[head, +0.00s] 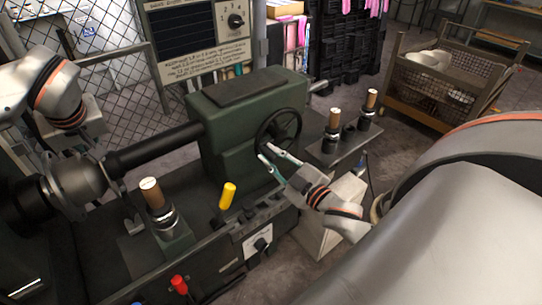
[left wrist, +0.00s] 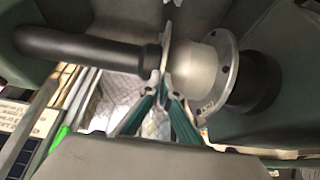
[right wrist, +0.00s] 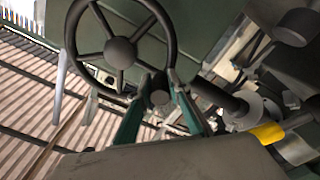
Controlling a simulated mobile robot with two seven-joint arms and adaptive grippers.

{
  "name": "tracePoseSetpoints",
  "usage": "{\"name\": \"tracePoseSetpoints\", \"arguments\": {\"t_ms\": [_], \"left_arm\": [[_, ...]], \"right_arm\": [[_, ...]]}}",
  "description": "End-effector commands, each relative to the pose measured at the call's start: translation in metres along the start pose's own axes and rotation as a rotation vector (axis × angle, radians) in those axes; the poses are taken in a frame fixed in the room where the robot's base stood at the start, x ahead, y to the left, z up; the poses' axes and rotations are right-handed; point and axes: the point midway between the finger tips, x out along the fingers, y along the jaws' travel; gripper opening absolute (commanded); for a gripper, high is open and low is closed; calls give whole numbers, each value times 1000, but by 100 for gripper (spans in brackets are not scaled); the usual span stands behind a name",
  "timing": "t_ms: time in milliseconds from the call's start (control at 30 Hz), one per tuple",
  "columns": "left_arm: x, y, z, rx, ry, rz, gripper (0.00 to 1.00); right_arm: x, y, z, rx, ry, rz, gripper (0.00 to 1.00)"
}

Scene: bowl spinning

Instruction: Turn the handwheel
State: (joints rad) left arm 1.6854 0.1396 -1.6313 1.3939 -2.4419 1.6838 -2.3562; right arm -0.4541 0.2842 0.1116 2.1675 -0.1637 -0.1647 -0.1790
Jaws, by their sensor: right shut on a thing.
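The handwheel (head: 279,130) is a dark wheel on the front of the green machine housing (head: 258,105). In the right wrist view the handwheel (right wrist: 121,52) shows its spokes, hub and a short round crank handle (right wrist: 159,98) at its rim. My right gripper (head: 265,151) is at the wheel's lower left. In the right wrist view its fingers (right wrist: 159,90) are shut on the handle. The left fingers are hard to make out in the head view.
A yellow-handled lever (head: 227,195) and a red knob (head: 179,284) rise from the machine's front. A wooden-topped post (head: 152,192) stands near the spindle. Similar posts (head: 334,119) stand on a small shelf at right. A wire-mesh cart (head: 446,85) is behind on the floor.

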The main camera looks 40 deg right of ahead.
Motion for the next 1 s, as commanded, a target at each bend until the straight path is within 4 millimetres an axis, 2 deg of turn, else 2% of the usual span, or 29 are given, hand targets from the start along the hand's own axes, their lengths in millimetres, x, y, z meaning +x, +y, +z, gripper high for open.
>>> {"name": "tracePoseSetpoints", "arguments": {"t_ms": [33,700,733,800,1000], "left_arm": [[-3,4,1,4,1,8,0],[-4,5,1,5,1,10,0],[-4,5,1,5,1,10,0],[-4,5,1,5,1,10,0],[-3,5,1,5,1,9,0]], "right_arm": [[-3,-14,12,5,-27,-23,0],[-3,-14,12,6,-27,-23,0],[-3,-14,12,5,-27,-23,23],[-3,-13,11,5,-26,-23,34],[-2,-10,9,4,-21,-18,34]]}}
